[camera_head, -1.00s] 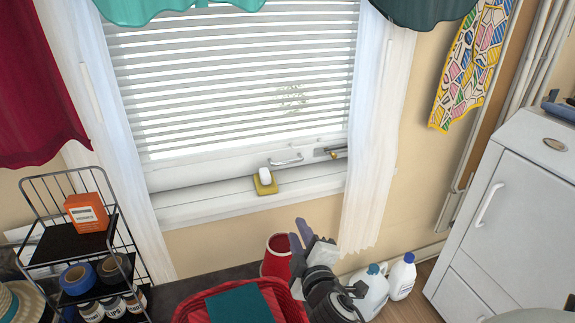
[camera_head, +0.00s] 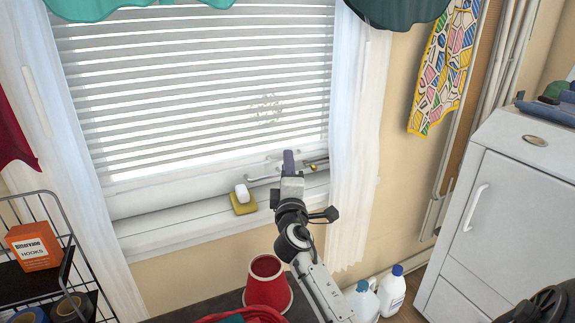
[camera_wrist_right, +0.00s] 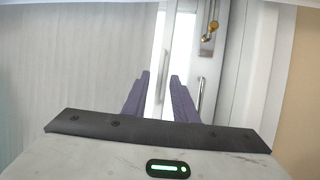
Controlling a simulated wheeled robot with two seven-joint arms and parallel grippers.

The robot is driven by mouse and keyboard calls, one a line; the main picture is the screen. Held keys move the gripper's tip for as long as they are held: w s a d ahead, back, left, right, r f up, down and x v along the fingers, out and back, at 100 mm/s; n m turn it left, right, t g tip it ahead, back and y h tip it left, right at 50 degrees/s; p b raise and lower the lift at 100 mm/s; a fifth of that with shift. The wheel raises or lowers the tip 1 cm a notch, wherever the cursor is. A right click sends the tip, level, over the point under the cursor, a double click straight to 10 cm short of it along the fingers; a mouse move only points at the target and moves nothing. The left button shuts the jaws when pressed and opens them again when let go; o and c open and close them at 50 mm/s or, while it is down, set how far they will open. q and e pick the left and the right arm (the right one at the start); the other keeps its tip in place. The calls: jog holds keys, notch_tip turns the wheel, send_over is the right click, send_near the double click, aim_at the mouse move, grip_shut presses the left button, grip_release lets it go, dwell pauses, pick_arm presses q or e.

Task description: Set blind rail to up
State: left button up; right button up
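The white slatted blind (camera_head: 200,85) covers the window and hangs low, with its slats lowered and light between them. Its bottom rail is hard to tell from the white window frame (camera_head: 165,190) just below. My right gripper (camera_head: 289,158) is in front of the lower right part of the window, near the metal handle (camera_head: 262,177). In the right wrist view its two purple-grey fingers (camera_wrist_right: 158,78) are apart with nothing held between them. The handle (camera_wrist_right: 199,95) stands just beyond the right finger. My left gripper is not in view.
A yellow sponge with white soap (camera_head: 242,200) sits on the sill. A brass latch (camera_head: 313,167) is right of the handle. White curtains (camera_head: 358,140) hang at both sides.

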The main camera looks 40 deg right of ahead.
jog(key=shift+w+d+r, duration=0.1)
jog(key=shift+w+d, duration=0.15)
jog(key=shift+w, duration=0.05)
grip_shut()
dwell(1.3)
